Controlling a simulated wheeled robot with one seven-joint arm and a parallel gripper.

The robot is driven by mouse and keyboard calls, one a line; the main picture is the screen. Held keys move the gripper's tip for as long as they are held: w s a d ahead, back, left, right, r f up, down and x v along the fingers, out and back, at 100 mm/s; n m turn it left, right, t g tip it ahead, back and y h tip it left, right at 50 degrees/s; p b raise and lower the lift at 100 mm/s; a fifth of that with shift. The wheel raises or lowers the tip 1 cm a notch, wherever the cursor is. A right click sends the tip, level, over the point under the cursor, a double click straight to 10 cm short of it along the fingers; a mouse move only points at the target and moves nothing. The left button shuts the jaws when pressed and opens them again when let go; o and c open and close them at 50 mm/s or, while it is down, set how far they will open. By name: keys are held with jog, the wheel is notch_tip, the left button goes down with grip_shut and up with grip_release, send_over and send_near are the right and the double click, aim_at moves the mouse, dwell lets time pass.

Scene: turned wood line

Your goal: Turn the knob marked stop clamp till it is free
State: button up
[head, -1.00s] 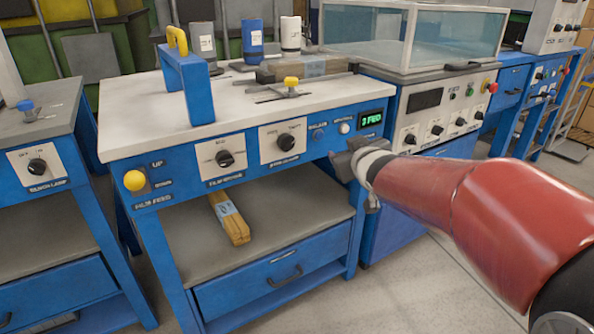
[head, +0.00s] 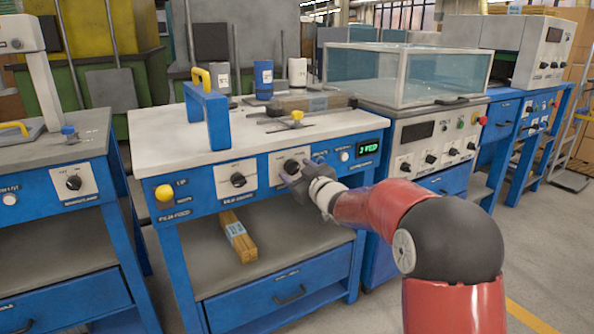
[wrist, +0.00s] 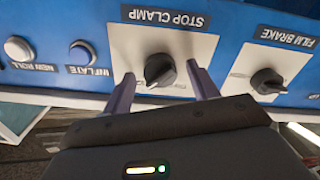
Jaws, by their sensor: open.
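The stop clamp knob (wrist: 160,70) is a black round knob with a pointer bar on a white plate. Its label reads upside down in the wrist view. My gripper (wrist: 160,83) is open, with one finger on each side of the knob; I cannot tell whether they touch it. In the head view the knob (head: 292,166) shows just above and left of my gripper (head: 287,182), at the blue front panel of the bench.
The film brake knob (wrist: 267,82) sits beside it, also in the head view (head: 238,180). The inflate button (wrist: 82,53) and new roll button (wrist: 18,50) lie on the other side. A wooden piece (head: 238,238) lies on the shelf below.

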jog(key=shift+w+a, duration=0.15)
jog(key=shift+w, duration=0.05)
jog(key=shift+c, duration=0.3)
jog(key=c, duration=0.9)
jog(key=shift+c, duration=0.2)
